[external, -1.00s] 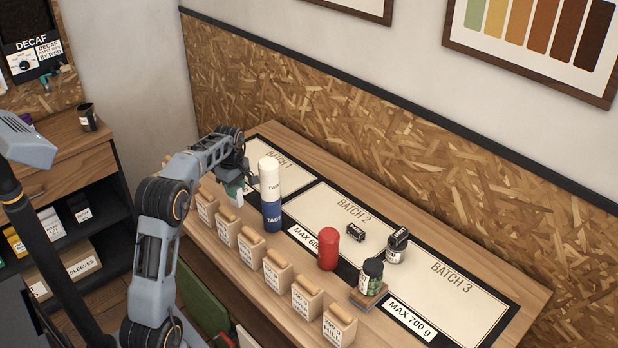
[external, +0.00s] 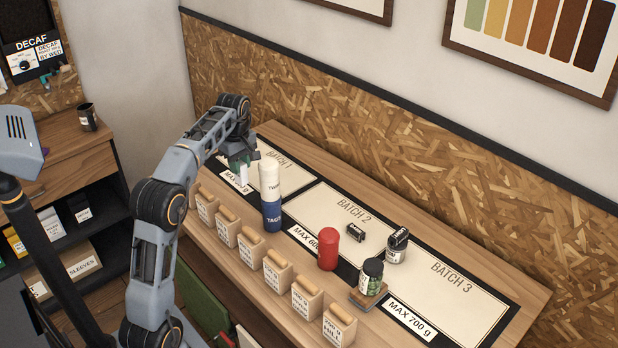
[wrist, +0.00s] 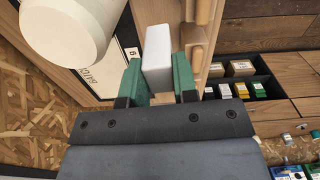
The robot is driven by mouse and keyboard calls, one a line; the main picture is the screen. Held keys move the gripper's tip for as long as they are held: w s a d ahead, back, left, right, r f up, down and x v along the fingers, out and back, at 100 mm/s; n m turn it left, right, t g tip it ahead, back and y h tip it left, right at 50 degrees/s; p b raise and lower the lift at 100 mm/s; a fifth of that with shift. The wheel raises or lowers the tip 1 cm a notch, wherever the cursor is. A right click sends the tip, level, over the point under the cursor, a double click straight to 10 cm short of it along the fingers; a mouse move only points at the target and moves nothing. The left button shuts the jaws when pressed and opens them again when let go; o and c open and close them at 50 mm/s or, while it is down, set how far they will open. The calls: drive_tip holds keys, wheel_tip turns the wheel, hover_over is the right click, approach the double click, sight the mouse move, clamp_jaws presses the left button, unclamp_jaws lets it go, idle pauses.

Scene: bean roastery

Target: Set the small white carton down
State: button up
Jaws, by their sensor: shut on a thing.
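My gripper (external: 242,163) is shut on the small white carton (external: 243,176), holding it near the BATCH 1 area (external: 272,165), to the left of a white can (external: 269,179) stacked on a blue can (external: 272,215). In the wrist view the carton (wrist: 157,50) is a plain white box between the two green fingers of my gripper (wrist: 156,78). The carton appears to be above the counter; its underside is hidden, so the exact gap cannot be told.
The white can (wrist: 65,28) looms close in the wrist view. BATCH 3's right part is clear.

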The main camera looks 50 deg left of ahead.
drive_tip(key=d+f+m+p, duration=0.1)
drive_tip(key=d+f+m, duration=0.1)
drive_tip(key=d+m, duration=1)
drive_tip(key=d+f+m+p, duration=0.1)
drive_tip(key=d+f+m, duration=0.4)
drive_tip(key=d, duration=1.2)
drive_tip(key=a+r+n+p, duration=0.3)
drive_tip(key=a+n+p, duration=0.2)
drive_tip(key=a+n, duration=0.55)
drive_tip(key=shift+w+a+f+n+p, duration=0.65)
drive_tip(key=shift+w+f+n, duration=0.3)
drive_tip(key=shift+w+f, duration=1.2)
drive_tip(key=shift+w+a+f+n+p, duration=0.45)
drive_tip(key=shift+w+f+n+p, duration=0.4)
drive_tip(key=shift+w+f, duration=1.3)
drive_tip(key=shift+w+a+f+n+p, duration=0.55)
drive_tip(key=shift+w+f+n, duration=0.7)
drive_tip(key=shift+w, duration=1.6)
drive_tip(key=shift+f, duration=1.55)
